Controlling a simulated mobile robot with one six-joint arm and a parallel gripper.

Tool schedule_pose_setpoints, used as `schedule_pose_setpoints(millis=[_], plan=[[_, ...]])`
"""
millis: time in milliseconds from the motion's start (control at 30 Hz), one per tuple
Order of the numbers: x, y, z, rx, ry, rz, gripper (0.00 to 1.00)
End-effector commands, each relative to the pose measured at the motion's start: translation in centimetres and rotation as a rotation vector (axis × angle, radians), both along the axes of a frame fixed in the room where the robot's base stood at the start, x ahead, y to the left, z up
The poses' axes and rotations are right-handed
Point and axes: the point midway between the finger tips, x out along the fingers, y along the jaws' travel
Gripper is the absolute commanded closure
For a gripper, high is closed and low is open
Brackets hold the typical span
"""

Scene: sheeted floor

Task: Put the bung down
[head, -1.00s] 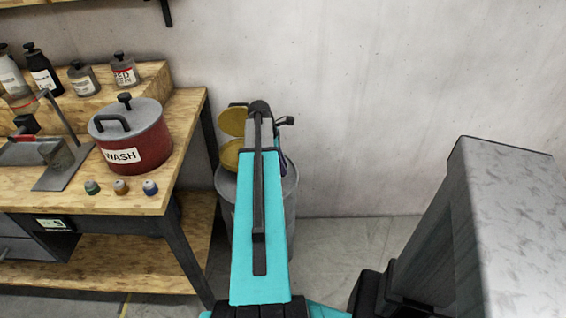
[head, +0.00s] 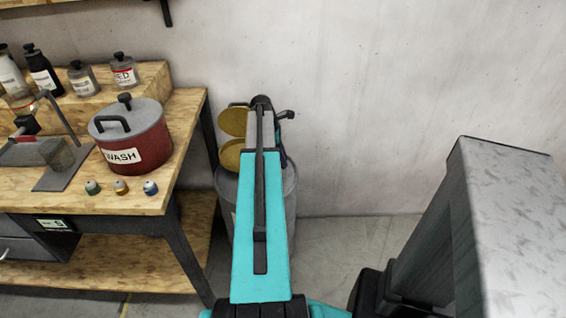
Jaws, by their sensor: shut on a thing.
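My cyan arm reaches forward and away from me over a grey drum (head: 226,188) that stands on the floor against the wall. The dark wrist end of my arm is above the right part of the drum. My gripper's jaws are hidden behind my own arm, so I see neither the fingertips nor anything between them. I cannot make out the bung. Two yellow round parts (head: 231,122), one above the other, show at the top of the drum left of my arm; they look like a raised lid and a funnel.
A wooden workbench (head: 140,200) stands left of the drum. On it are a red WASH pot (head: 135,146), several small capped jars (head: 121,187) by the front edge and several bottles (head: 83,77) on a raised shelf. Bare floor (head: 345,235) lies right of the drum.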

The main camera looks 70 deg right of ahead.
Motion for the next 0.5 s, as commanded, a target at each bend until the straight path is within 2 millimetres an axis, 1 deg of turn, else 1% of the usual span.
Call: schedule_pose_setpoints(millis=[200,300,500], plan=[[0.0,0.0,-2.1,0.001,0.000,0.001,1.00],[0.0,0.1,-2.9,0.002,0.001,0.000,1.00],[0.1,0.0,-3.1,0.000,0.000,0.001,1.00]])
